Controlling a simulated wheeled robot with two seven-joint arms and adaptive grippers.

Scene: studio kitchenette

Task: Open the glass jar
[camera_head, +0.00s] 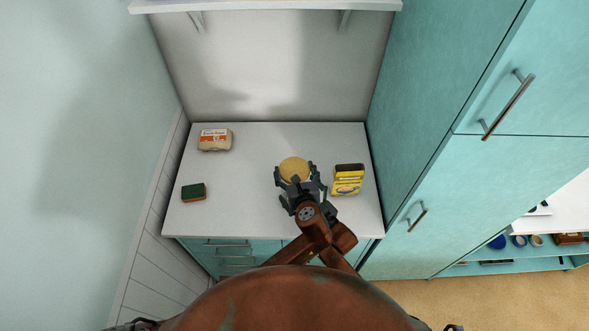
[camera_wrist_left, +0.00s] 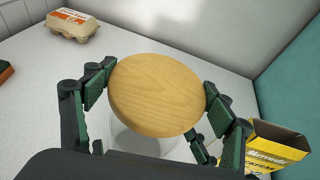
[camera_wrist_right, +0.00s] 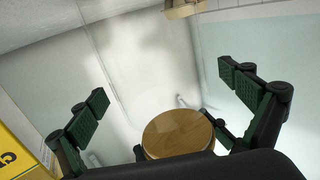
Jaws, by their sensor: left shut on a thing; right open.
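The glass jar (camera_wrist_left: 150,143) stands on the white counter. In the left wrist view its clear body shows below a round wooden lid (camera_wrist_left: 157,95). The lid also shows in the head view (camera_head: 294,168) and low in the right wrist view (camera_wrist_right: 178,133). My left gripper (camera_head: 295,172) is shut on the lid, one finger pad at each side. I cannot tell whether the lid still sits on the rim. My right gripper (camera_wrist_right: 163,88) is open, with its fingers spread and the lid low between them. In the head view the grippers overlap and hide the jar's body.
A yellow box (camera_head: 347,180) stands close to the right of the jar. An egg carton (camera_head: 215,139) lies at the back left, and a green and brown sponge (camera_head: 194,192) at the left. The counter (camera_head: 245,175) is clear between sponge and jar. Tall teal cabinets (camera_head: 425,90) border the right.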

